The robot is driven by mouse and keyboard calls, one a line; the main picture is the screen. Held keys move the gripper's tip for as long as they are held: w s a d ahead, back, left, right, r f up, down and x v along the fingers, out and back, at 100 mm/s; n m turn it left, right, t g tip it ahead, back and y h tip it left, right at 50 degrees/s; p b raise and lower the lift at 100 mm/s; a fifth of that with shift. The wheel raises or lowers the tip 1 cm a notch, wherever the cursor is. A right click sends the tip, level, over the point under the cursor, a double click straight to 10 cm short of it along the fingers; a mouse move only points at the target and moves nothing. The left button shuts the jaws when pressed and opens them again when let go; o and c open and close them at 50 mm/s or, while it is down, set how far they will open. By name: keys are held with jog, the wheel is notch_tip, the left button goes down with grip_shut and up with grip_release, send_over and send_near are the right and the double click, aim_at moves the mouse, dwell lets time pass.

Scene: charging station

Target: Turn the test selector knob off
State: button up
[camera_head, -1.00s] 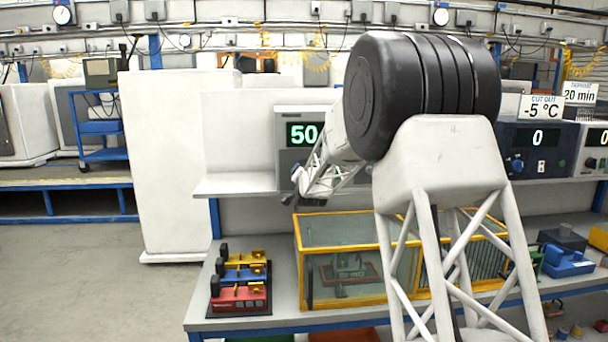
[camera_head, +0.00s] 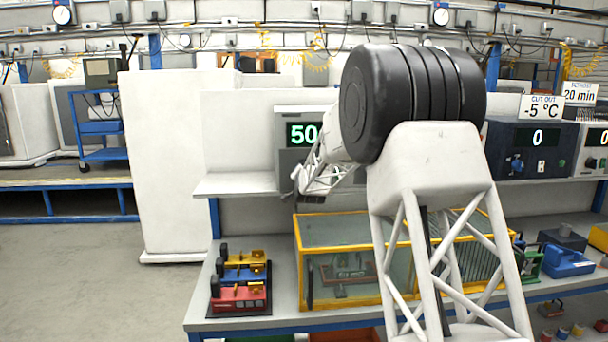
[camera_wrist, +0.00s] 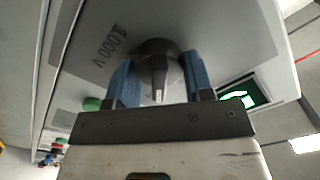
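The selector knob (camera_wrist: 158,70) is a dark grey round knob with a raised pointer bar. It sits on a light grey panel in the wrist view, beside a "1,000 V" label. My gripper (camera_wrist: 159,82) has its two blue fingers on either side of the knob. The fingers stand apart, with gaps between them and the pointer bar. Whether they touch the knob's round rim I cannot tell. In the head view, the grey tester (camera_head: 292,160) with a green "50" display is partly hidden by my arm. The knob cannot be made out there.
A green button (camera_wrist: 92,104) and a lit green display (camera_wrist: 238,100) flank the knob. A yellow-framed glass case (camera_head: 345,302) and a rack of coloured blocks (camera_head: 240,290) stand on the bench below. A dark unit showing "0" (camera_head: 530,150) is at the right.

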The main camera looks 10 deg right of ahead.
jog(key=shift+c, duration=1)
jog(key=shift+n, duration=0.3)
jog(key=n, duration=0.9)
jog(key=shift+a, duration=0.15)
jog(key=shift+n, duration=0.3)
jog(key=o, duration=0.9)
